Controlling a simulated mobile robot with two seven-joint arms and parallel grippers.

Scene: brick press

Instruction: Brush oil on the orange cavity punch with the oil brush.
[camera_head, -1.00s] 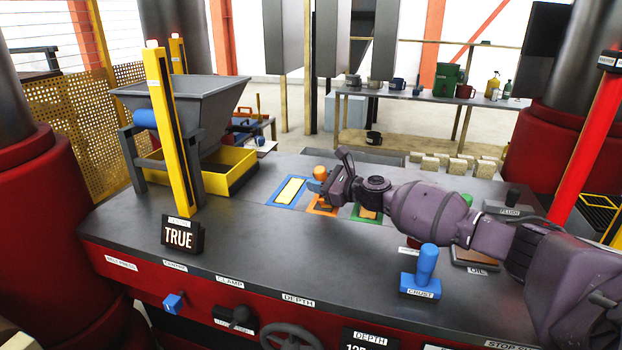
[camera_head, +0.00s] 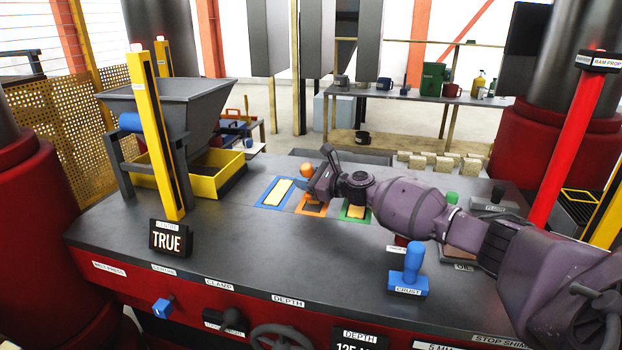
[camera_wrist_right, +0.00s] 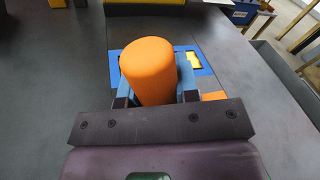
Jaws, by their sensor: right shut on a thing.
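The orange punch (camera_wrist_right: 148,70) is a rounded orange cylinder that stands between the fingers of my right gripper (camera_wrist_right: 152,92) in the wrist view. In the head view its round orange top (camera_head: 306,170) shows just left of my right gripper (camera_head: 308,186). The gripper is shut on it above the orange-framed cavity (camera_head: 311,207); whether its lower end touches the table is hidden. A brown oil pad (camera_head: 461,256) with an OIL label lies at the right, partly behind my right arm. I cannot make out the oil brush. My left gripper is not in view.
A blue frame (camera_head: 266,202) and a green frame (camera_head: 348,218) flank the orange one. A blue CRUST stamp (camera_head: 412,262) stands near the front edge. A yellow post (camera_head: 155,135) and a hopper (camera_head: 195,95) stand left. The front middle of the table is clear.

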